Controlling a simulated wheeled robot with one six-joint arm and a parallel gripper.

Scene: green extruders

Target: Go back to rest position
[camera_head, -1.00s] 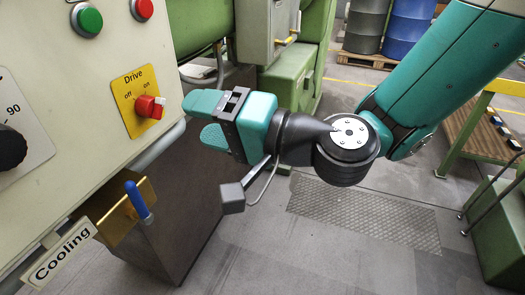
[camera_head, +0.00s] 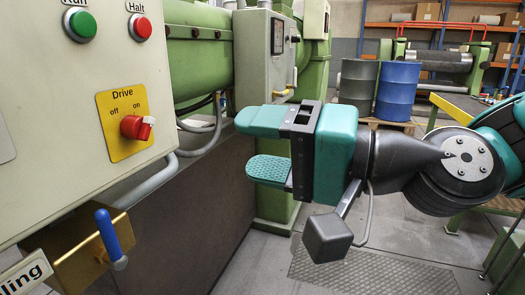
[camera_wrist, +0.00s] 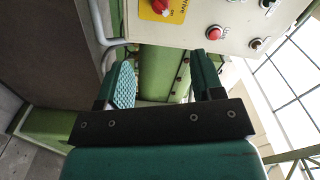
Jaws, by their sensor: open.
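My gripper (camera_head: 262,146) is in the middle of the head view, its two teal fingers pointing left and apart, with nothing between them. It also shows in the wrist view (camera_wrist: 163,80), open and empty. The control panel (camera_head: 35,120) is at the left, beyond the fingertips and apart from them. On it, the red drive switch (camera_head: 137,127) sits on a yellow plate. It is also at the top of the wrist view, on its yellow plate (camera_wrist: 166,10).
A blue-handled valve (camera_head: 108,235) juts out below the panel. The green machine body (camera_head: 200,60) stands behind my gripper. Grey and blue drums (camera_head: 397,90) stand on a pallet at the back. Grey floor (camera_head: 390,240) is open at the lower right.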

